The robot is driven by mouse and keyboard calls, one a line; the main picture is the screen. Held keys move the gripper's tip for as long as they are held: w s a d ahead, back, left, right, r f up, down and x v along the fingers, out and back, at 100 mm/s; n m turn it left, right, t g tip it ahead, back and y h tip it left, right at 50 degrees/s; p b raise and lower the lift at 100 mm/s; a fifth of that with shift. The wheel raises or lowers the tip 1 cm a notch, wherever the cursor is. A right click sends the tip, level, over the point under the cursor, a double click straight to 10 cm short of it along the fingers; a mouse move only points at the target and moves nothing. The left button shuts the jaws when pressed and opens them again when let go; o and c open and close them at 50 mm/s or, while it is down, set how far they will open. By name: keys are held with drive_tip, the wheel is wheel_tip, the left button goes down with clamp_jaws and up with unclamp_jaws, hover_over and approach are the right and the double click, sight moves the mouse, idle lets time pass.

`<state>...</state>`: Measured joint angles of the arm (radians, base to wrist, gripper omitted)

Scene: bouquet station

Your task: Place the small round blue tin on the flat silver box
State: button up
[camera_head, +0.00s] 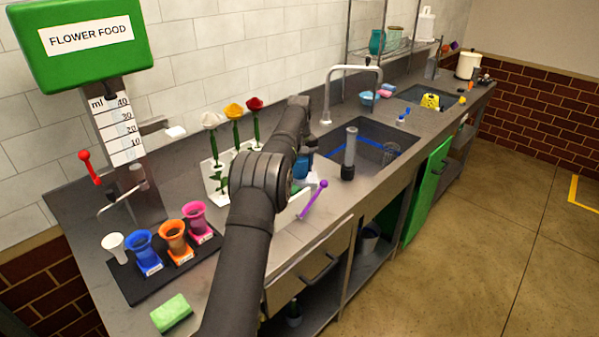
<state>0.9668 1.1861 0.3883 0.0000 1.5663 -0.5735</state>
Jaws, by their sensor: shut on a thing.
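My gripper (304,158) is mostly hidden behind my own dark arm, over the counter just left of the sink. It is shut on a small blue thing (301,169), which looks like the round blue tin; only part of it shows. A pale, flat-sided thing (294,208) shows below it, right of my arm. It may be the flat silver box, but my arm covers much of it and I cannot tell. I cannot see any contact between the blue thing and this pale thing.
Flowers (235,112) stand in a white holder behind my arm. Coloured cups (170,238) sit on a black mat at left, near a green sponge (171,312).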

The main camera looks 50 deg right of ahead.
drive_tip(key=shift+f, duration=1)
drive_tip(key=shift+f, duration=0.2)
drive_tip(key=o, duration=0.8)
drive_tip(key=shift+c, duration=0.2)
wheel_tip(320, 180, up, 12)
drive_tip(key=shift+r, duration=0.2)
